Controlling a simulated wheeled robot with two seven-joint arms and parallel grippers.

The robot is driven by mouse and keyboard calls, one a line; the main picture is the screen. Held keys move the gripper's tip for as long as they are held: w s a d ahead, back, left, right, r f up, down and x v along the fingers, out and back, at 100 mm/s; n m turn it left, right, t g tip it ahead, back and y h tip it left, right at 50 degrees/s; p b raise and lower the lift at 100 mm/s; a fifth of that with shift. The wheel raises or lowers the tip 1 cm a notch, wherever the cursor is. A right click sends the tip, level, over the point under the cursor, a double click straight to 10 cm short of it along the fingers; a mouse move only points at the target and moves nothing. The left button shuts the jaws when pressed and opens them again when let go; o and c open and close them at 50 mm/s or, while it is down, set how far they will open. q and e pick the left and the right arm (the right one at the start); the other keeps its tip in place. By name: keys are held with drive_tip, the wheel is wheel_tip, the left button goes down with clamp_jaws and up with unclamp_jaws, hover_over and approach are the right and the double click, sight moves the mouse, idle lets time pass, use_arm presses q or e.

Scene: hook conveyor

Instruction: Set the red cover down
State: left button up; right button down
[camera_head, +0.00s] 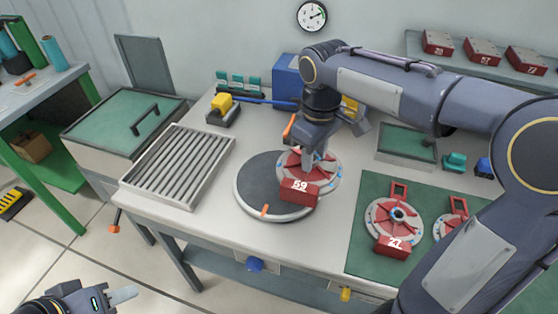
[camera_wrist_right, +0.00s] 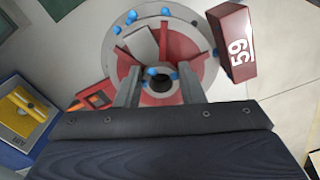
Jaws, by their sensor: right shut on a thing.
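The red cover (camera_head: 321,181), a round grey and red disc with a block marked 59, is in my right gripper (camera_head: 318,160). The wrist view shows the cover (camera_wrist_right: 205,65) with my right gripper's fingers (camera_wrist_right: 160,90) on both sides of its central hub. The cover overlaps the right part of a dark round turntable (camera_head: 256,185) with an orange mark; I cannot tell whether it touches. My left gripper (camera_head: 122,296) is at the lower left, away from the table, and I cannot tell its opening.
A similar cover marked 27 (camera_head: 381,218) and another partly hidden one (camera_head: 447,228) lie on the green mat (camera_head: 362,262) at right. A slatted rack (camera_head: 178,165) stands left of the turntable. Red blocks (camera_head: 483,52) sit on a back shelf. My right arm hides part of the table.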

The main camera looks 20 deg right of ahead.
drive_tip(key=w, duration=0.2)
drive_tip(key=w+a+f+p, duration=0.1)
drive_tip(key=w, duration=0.1)
drive_tip(key=w+a+f, duration=0.1)
drive_tip(key=shift+w+a+f, duration=0.2)
drive_tip(key=shift+w, duration=0.2)
drive_tip(key=w+f, duration=0.1)
drive_tip(key=f, duration=0.1)
drive_tip(key=w+a+f+p, duration=0.1)
drive_tip(key=w+f, duration=0.1)
drive_tip(key=w+a+f, duration=0.1)
drive_tip(key=f, duration=0.1)
drive_tip(key=shift+w+f, duration=0.1)
drive_tip(key=shift+w, duration=0.1)
drive_tip(key=shift+f, duration=1.45)
drive_tip(key=c, duration=1.4)
unclamp_jaws()
drive_tip(key=shift+d+f, duration=0.1)
drive_tip(key=shift+f, duration=0.15)
drive_tip(key=o, duration=0.5)
drive_tip(key=shift+s, duration=0.1)
drive_tip(key=shift+c, duration=0.2)
drive_tip(key=shift+r, duration=0.1)
